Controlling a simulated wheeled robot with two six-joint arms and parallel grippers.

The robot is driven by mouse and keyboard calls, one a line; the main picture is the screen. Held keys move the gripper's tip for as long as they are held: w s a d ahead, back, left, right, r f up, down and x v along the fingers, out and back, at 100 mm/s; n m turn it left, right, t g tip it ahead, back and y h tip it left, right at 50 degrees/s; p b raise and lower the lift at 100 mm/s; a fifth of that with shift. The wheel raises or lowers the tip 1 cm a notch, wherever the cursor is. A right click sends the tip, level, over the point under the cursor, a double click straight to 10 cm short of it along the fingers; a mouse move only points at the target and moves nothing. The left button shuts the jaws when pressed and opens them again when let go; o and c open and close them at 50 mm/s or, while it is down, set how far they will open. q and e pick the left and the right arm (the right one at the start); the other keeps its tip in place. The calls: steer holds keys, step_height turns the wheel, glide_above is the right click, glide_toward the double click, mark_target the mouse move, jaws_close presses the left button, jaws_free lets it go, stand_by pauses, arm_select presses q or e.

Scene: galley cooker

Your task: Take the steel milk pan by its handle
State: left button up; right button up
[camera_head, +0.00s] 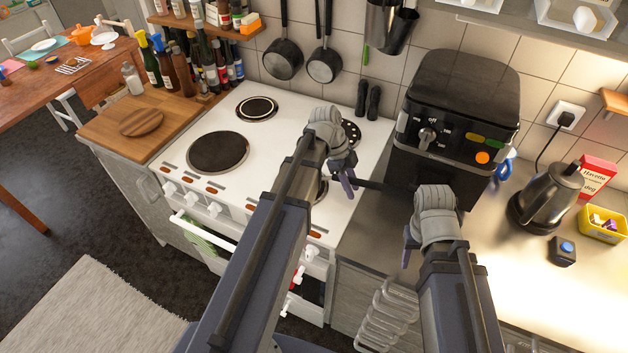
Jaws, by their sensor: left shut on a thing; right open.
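The steel milk pan (322,190) is on the right front of the white cooker, mostly hidden behind my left arm. Its dark handle (371,184) sticks out to the right toward the worktop. My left gripper (347,181) is shut on the handle, close to the pan. My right gripper (407,254) is open and empty. It hangs above the front edge of the worktop, to the right of and nearer than the handle.
A black air fryer (455,125) stands just right of the cooker. A kettle (546,198) is farther right. Two dark mills (368,100) stand behind the hob. Two pans (283,59) hang on the tiled wall. The left hotplates (217,151) are bare.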

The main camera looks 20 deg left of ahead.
arm_select(q)
jaws_close()
stand_by(0.7)
stand_by(0.3)
